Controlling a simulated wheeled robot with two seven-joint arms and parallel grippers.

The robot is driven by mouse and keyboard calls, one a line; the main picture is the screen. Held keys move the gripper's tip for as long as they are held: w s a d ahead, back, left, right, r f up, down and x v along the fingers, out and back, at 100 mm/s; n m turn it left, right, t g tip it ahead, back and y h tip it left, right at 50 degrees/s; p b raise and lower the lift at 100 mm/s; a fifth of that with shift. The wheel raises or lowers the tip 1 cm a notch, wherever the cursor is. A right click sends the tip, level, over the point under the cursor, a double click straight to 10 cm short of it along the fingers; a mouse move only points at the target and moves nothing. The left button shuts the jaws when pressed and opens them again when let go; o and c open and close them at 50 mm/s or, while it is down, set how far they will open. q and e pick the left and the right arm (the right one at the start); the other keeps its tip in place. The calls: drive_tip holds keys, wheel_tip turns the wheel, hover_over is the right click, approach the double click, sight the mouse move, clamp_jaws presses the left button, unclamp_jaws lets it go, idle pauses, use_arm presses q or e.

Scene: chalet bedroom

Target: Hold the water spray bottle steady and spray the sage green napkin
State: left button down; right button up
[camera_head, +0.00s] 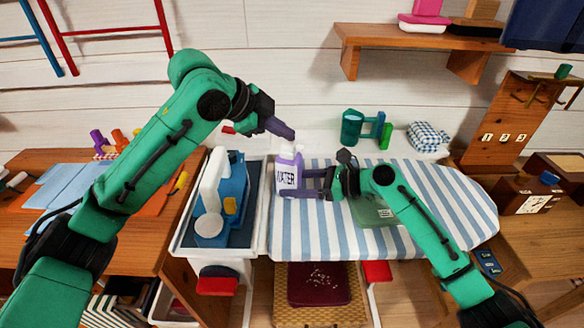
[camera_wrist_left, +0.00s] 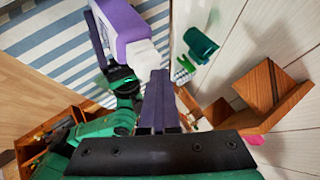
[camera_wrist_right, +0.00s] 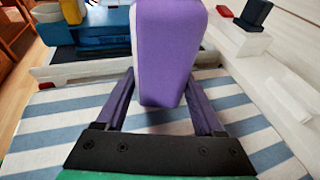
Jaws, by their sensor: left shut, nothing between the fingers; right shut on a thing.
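The sage green napkin (camera_head: 376,214) lies flat on the board, partly hidden by my right arm.
A tray with a blue and white iron (camera_head: 230,192) stands left of the board. Behind are a teal mug (camera_head: 352,127), a green block and a checked cloth bundle (camera_head: 428,136). A wooden shelf (camera_head: 415,38) hangs above. The board's right end is clear.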

sight(284, 143)
use_arm(q)
drive_tip(key=shift+f, duration=0.2)
drive_tip(key=shift+r, duration=3.25)
use_arm(e)
drive_tip(key=shift+f, duration=0.1)
use_arm(q)
drive_tip(key=a+r+n+g+h, duration=0.1)
drive_tip(key=a+r+g, duration=0.4)
drive_tip(key=a, duration=0.3)
drive_tip(key=shift+w+a+r+n+h, duration=0.15)
drive_tip(key=shift+a+r+n+h, duration=0.2)
drive_tip(key=shift+r, duration=0.3)
drive_tip(key=shift+d, duration=0.15)
